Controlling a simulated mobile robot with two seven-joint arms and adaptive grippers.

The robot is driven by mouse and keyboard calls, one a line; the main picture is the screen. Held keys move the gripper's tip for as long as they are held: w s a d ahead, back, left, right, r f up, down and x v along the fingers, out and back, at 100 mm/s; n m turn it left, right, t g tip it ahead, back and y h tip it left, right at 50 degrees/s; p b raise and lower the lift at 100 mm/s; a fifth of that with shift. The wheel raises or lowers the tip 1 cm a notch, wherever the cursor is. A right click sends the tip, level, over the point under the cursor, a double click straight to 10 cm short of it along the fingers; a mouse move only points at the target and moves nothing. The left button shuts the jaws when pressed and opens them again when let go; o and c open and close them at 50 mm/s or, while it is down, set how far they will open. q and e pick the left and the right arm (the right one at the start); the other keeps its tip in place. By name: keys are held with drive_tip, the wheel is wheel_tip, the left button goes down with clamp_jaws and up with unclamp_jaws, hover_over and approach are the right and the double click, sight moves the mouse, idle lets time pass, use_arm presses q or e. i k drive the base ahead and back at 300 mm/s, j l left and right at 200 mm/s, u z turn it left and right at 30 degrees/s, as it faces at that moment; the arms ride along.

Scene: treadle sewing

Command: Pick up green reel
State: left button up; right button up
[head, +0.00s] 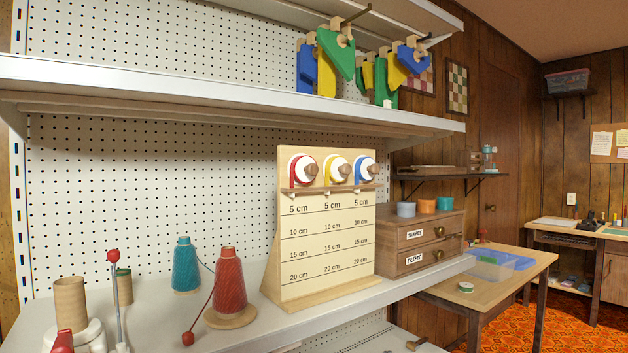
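A small round reel (466,287), green with a white part, lies flat on the wooden table (530,270) to the right of and below the white shelf. It is small in the picture and its detail is hard to make out. On the shelf, a measuring board (325,245) carries a red reel (302,169), a yellow reel (337,170) and a blue reel (365,171). Neither of my grippers is in view.
A clear bin (490,265) stands behind the green reel. A two-drawer wooden box (420,240) sits at the shelf's right end. Teal (186,265) and red (229,280) thread cones stand on the left. An upper shelf (230,95) overhangs. Orange carpet (555,315) lies right.

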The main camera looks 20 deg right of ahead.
sight(464, 288)
drive_tip(key=z, duration=1.4)
drive_tip(key=i+l+z, duration=0.25)
drive_tip(key=i, duration=0.15)
drive_tip(key=i+l+z, duration=0.25)
drive_tip(key=i+l, duration=0.2)
drive_tip(key=i, duration=0.6)
drive_tip(key=i+l, duration=0.2)
drive_tip(key=i, duration=0.65)
drive_tip(key=i+l+z, duration=0.1)
drive_tip(key=i, duration=0.7)
drive_tip(key=i+l+u, duration=0.15)
drive_tip(key=i+u, duration=0.15)
drive_tip(key=u, duration=0.15)
drive_tip(key=i+l+u, duration=0.2)
drive_tip(key=u, duration=0.25)
drive_tip(key=i+l+u, duration=0.3)
drive_tip(key=u, duration=0.15)
drive_tip(key=i+l+u, duration=0.15)
drive_tip(key=l+u, duration=0.3)
